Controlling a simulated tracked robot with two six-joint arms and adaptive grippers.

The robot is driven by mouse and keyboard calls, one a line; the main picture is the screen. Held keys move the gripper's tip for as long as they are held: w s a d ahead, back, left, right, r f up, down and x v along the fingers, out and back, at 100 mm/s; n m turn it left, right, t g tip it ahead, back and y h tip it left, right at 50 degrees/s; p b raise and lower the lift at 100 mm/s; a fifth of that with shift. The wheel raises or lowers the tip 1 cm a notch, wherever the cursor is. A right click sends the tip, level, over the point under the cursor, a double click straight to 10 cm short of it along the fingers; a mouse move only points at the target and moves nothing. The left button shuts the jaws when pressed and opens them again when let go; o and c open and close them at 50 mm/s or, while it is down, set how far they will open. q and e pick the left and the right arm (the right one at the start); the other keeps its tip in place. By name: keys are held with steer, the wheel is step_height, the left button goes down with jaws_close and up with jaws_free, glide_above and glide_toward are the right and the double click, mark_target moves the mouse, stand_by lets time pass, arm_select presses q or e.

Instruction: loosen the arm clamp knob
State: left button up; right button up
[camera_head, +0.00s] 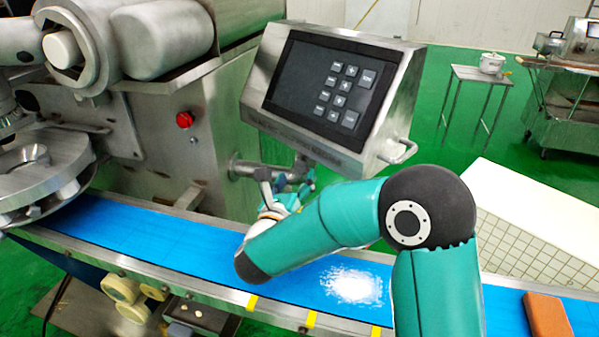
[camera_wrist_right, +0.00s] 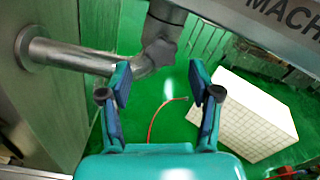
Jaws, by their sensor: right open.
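The arm clamp knob (camera_wrist_right: 159,52) shows in the right wrist view as a dark grey, lobed piece at the end of a metal pipe arm (camera_wrist_right: 75,57), under the control panel. My right gripper (camera_wrist_right: 158,82) is open, with its two blue-green fingers apart and nothing held between them. The knob lies ahead of the fingertips, roughly centred between them in the picture; I see no clear contact. In the head view the gripper (camera_head: 286,190) is small and partly hidden by my right arm, below the panel (camera_head: 330,90). The left gripper is not in view.
A blue conveyor belt (camera_head: 140,235) runs beneath my right arm, with a brown block (camera_head: 548,316) at its right. The machine body with a red button (camera_head: 184,119) stands left of the panel. A white tiled block (camera_head: 530,225) is at the right.

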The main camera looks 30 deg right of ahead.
steer(key=v, duration=0.7)
steer(key=shift+s+a+f, duration=0.1)
steer(key=shift+s+a, duration=0.1)
steer(key=shift+a, duration=0.05)
